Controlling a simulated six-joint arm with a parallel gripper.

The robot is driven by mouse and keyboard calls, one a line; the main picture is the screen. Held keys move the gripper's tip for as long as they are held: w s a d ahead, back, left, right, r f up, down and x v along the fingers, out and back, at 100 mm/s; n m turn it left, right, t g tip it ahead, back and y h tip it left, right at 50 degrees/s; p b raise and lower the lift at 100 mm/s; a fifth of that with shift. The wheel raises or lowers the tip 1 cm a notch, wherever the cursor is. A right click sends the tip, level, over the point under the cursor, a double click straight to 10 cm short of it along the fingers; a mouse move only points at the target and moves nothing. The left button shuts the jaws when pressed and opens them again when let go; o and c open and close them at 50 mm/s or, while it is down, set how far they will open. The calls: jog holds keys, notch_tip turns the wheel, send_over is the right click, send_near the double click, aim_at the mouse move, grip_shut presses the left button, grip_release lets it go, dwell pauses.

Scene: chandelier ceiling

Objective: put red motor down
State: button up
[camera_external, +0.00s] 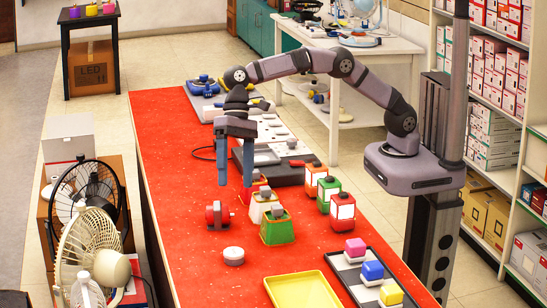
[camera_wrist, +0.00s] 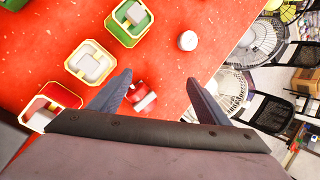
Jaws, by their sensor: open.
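The red motor (camera_external: 217,215) rests on the red table top in the external view, left of a row of coloured housings. It also shows in the wrist view (camera_wrist: 142,96), a red body with a pale band, between my fingers in the picture. My gripper (camera_external: 235,184) points downward above the table, its two blue fingers spread apart with nothing between them. The fingertips are above and slightly right of the motor in the external view. In the wrist view my gripper (camera_wrist: 159,79) is also open, and the motor looks clear of both fingers.
A green housing (camera_external: 277,229), a cream one and a red one stand close to my gripper's right. Red and green lanterns (camera_external: 342,212) stand farther right. A white round disc (camera_external: 233,256), a yellow tray (camera_external: 302,290) and a cube tray lie nearer the front. Fans stand beyond the left edge.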

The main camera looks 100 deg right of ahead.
notch_tip(320, 180, up, 8)
jog(key=w+d+n+t+h+p, duration=0.1)
jog(key=d+n+t+h+p, duration=0.2)
jog(key=n+h+p, duration=0.4)
jog(key=n+y+b, duration=0.1)
jog(key=b, duration=0.1)
send_near(217, 205)
jog(key=x, duration=0.2)
jog(key=shift+w+d+f, duration=0.1)
jog(key=shift+d+f, duration=0.15)
jog(key=shift+f, duration=0.1)
jog(key=shift+p+x, duration=2.05)
jog(key=shift+x, duration=1.65)
jog(key=shift+a, duration=0.15)
jog(key=shift+c, duration=0.3)
jog(key=c, duration=1.5)
jog(key=shift+c, duration=0.9)
notch_tip(217, 205, up, 10)
jog(key=b, duration=0.3)
